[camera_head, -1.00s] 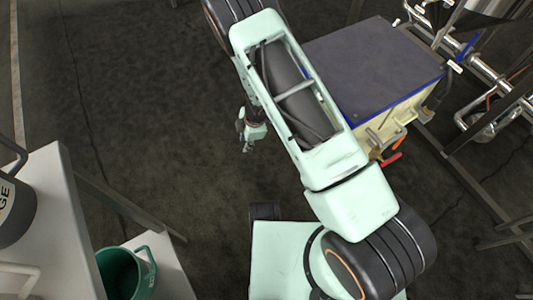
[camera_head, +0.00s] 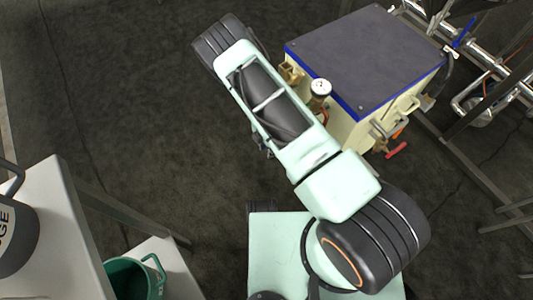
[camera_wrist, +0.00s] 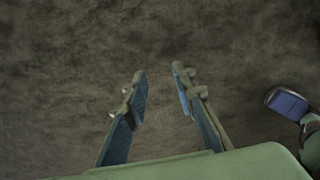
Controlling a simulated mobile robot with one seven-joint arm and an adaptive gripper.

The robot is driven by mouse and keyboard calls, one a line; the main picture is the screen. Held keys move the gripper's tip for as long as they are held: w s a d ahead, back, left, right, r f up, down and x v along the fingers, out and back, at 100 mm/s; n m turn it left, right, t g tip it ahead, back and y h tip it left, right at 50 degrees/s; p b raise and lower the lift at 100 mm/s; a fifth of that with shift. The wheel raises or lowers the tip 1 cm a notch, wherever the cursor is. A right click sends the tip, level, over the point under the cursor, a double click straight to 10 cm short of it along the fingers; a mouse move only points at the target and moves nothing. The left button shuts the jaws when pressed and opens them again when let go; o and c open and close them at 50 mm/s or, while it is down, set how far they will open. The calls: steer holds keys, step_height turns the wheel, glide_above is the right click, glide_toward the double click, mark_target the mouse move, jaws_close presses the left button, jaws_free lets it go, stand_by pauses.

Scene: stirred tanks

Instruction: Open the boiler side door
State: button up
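The boiler (camera_head: 345,128) is a cream box with a dark grey, blue-edged top, right of my arm in the head view. A pressure gauge (camera_head: 320,87) stands by its near left edge. Pale handles (camera_head: 409,107) stick out from its front right side; the side door cannot be made out clearly, and my arm covers part of the near side. In the wrist view my gripper (camera_wrist: 159,76) is open and empty, with its two fingers apart above bare dark floor. In the head view it is almost wholly hidden under my arm, apart from the boiler.
A red-handled valve (camera_head: 397,150) juts out low by the boiler's right side. Steel pipes and frames (camera_head: 470,100) stand at the right. A pale table (camera_head: 50,240) and a green bucket (camera_head: 135,280) are at the lower left. The floor left of my arm is clear.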

step_height(320, 180, down, 2)
steer(key=shift+f, duration=0.25)
jaws_close()
stand_by(0.4)
jaws_free()
